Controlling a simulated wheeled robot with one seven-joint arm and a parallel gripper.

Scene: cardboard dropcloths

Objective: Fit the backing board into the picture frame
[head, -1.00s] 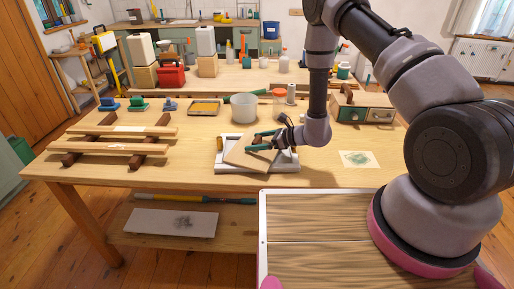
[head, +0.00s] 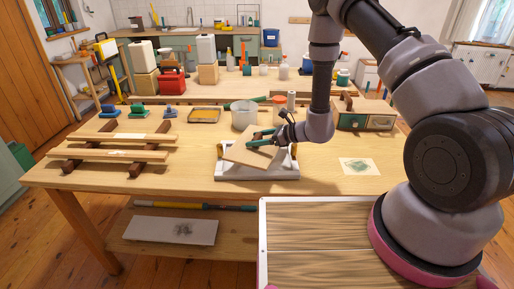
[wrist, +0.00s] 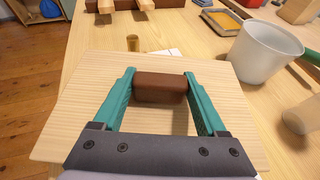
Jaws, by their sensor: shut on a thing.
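The backing board (head: 238,156) is a thin light-wood panel with a brown block handle (wrist: 160,88) on top. My gripper (head: 252,140) is shut on that handle; in the wrist view its teal fingers (wrist: 160,80) press the handle's two ends. The picture frame (head: 258,178) is pale grey-white and lies on the workbench under the board. The board is over the frame, turned askew to it, with its near edge sloping down to the right in the head view. The board hides most of the frame's opening, and I cannot tell whether they touch.
A small amber cylinder (wrist: 133,42) stands just beyond the board. A white-grey pot (head: 244,115) stands behind the frame. Wooden slats on brown supports (head: 120,148) are at left. A green-marked sheet (head: 361,166) lies at right. Bare bench lies between slats and frame.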

